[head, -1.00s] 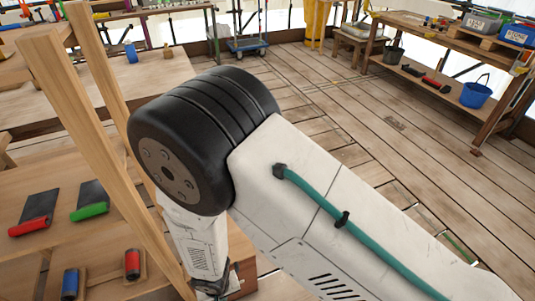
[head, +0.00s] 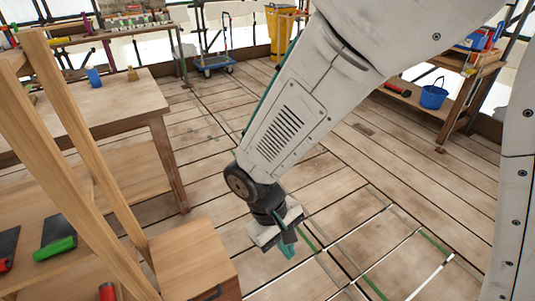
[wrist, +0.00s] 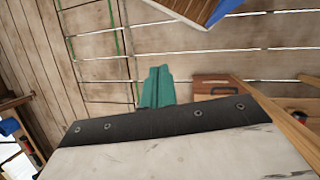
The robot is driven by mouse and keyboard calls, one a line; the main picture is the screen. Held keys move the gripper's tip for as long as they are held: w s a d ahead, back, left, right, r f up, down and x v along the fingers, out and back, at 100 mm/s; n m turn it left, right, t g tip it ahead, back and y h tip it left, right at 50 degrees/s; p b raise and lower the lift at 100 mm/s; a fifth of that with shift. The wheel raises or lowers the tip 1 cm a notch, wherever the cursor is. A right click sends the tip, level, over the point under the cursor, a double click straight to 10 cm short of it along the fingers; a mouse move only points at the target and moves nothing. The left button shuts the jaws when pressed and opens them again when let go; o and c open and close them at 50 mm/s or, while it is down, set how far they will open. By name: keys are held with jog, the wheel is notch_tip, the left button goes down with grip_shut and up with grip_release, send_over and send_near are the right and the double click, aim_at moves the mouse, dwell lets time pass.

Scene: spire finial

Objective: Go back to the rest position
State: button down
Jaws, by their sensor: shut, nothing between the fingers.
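My gripper (head: 287,247) hangs from my white arm in the lower middle of the head view, over the plank floor. Its teal fingers are together with nothing between them. In the wrist view the teal fingers (wrist: 157,87) show just beyond the dark edge of my wrist, also closed and empty. The gripper touches nothing that I can see.
A wooden stand (head: 75,140) rises at the left, with a wooden box (head: 195,262) near my gripper. A workbench (head: 130,100) stands behind. A blue bucket (head: 433,96) sits on a shelf at the right. Floor (head: 370,200) between is clear.

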jog(key=s+d+r+m+t+y, duration=0.1)
jog(key=s+d+r+m+y, duration=0.1)
jog(key=d+r, duration=0.9)
jog(key=s+d+r+m+t+y, duration=0.1)
jog(key=s+d+r+m, duration=0.4)
jog(key=d+r, duration=0.6)
jog(key=shift+s+d+m+t+y, duration=0.3)
jog(key=shift+s+t+y, duration=0.1)
jog(key=shift+t, duration=0.2)
